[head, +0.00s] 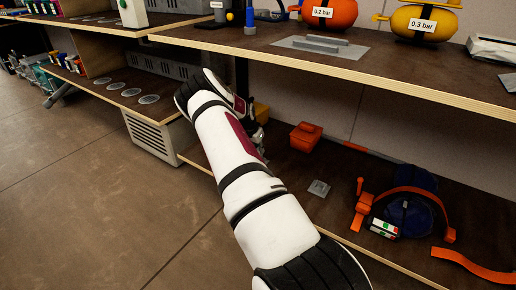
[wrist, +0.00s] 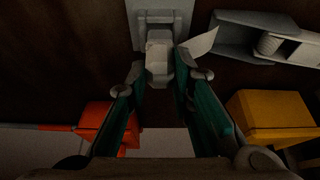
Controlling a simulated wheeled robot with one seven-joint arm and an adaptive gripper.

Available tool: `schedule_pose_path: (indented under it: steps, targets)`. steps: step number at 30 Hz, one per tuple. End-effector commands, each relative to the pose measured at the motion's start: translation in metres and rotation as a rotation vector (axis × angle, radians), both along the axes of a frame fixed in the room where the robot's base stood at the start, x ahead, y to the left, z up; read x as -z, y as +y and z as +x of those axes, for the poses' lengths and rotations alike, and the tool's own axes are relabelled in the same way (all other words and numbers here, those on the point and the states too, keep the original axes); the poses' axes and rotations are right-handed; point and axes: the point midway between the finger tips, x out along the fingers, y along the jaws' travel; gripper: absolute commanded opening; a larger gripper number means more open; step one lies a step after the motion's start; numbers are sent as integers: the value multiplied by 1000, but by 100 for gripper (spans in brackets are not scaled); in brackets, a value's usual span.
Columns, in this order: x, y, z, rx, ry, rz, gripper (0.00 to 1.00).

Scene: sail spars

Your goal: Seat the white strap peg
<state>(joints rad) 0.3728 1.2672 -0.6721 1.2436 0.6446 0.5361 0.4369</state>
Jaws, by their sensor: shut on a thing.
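The white peg (wrist: 159,62) is between the fingertips of my gripper (wrist: 160,76) in the wrist view, and the jaws are shut on it. Its far end meets or overlaps a pale grey bracket (wrist: 180,18) at the top of that view. I cannot tell whether it is inside the bracket or only in front of it. In the head view my gripper (head: 258,140) is mostly hidden behind my arm, over the lower shelf, and the peg does not show there.
On the lower shelf (head: 300,220) are an orange bin (head: 305,136), a small grey plate (head: 319,188) and an orange-strapped device (head: 388,226). A yellow box (wrist: 270,117) is right of my fingers. The upper shelf (head: 400,80) overhangs the lower one.

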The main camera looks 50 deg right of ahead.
Motion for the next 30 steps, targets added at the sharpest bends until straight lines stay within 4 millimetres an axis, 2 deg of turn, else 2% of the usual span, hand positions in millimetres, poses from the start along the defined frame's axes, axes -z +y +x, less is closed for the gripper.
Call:
schedule_pose_path:
  steps: [21, 30]
  targets:
    - [20, 0, 0, -1, 1, 0, 0]
    - [22, 0, 0, -1, 0, 0, 0]
